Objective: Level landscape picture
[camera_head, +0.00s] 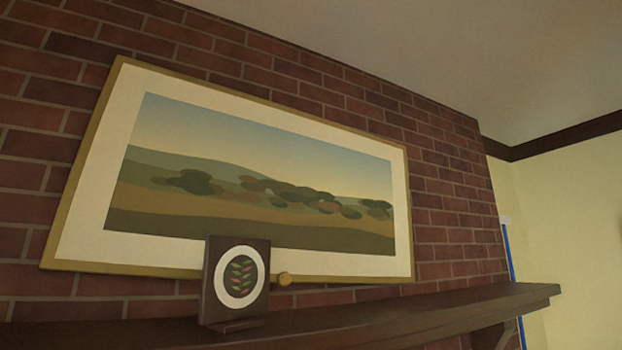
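The landscape picture (250,180) hangs on the brick wall, with a gold frame, a white mat and a scene of hills and dark bushes under a pale sky. I see it from below and at an angle, so I cannot tell exactly how far it is tilted. A dark block with a white oval and leaf pattern (239,276) stands on the mantel and covers part of the lower edge. My gripper is not in view.
The dark wooden mantel shelf (400,312) runs below the picture and ends at the right. Brick wall (455,220) surrounds the picture. A blue vertical strip (511,262) stands beside the chimney at the right, before a pale yellow wall (575,215).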

